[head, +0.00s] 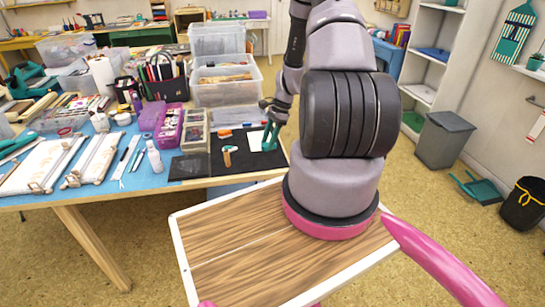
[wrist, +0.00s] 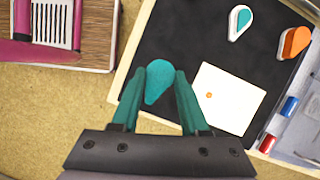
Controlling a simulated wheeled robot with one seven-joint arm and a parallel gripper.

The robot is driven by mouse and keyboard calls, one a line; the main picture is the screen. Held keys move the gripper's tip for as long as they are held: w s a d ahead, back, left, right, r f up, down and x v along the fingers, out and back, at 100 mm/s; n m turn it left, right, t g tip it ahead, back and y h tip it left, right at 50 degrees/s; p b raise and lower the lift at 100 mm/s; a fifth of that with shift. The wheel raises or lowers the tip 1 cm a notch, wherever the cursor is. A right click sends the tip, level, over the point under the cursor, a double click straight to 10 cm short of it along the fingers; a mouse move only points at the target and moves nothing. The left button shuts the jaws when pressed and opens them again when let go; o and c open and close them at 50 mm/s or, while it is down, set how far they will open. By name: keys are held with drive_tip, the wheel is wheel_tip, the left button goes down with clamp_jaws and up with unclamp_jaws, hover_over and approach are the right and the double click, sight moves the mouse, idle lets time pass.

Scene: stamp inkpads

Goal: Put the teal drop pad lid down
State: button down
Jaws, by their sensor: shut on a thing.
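My gripper (wrist: 158,88) is shut on the teal drop-shaped lid (wrist: 159,80), which sits between its two teal fingers, pointed end toward the wrist. The lid appears over the black mat near the table edge; its height above the mat is hard to tell. A teal drop pad (wrist: 240,20) with a white rim lies on the mat at the upper right of the wrist view. In the head view my gripper (head: 269,136) is over the right part of the table, beside the white card; the lid cannot be made out there.
A white card (wrist: 229,97) with an orange dot lies on the black mat (wrist: 192,35). Clear bins (head: 225,85) stand behind. Bare mat lies between lid and teal pad.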

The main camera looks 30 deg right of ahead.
sight(265, 161)
drive_tip(key=shift+f, duration=2.85)
drive_tip(key=shift+f, duration=0.15)
drive_tip(key=shift+c, duration=2.1)
unclamp_jaws()
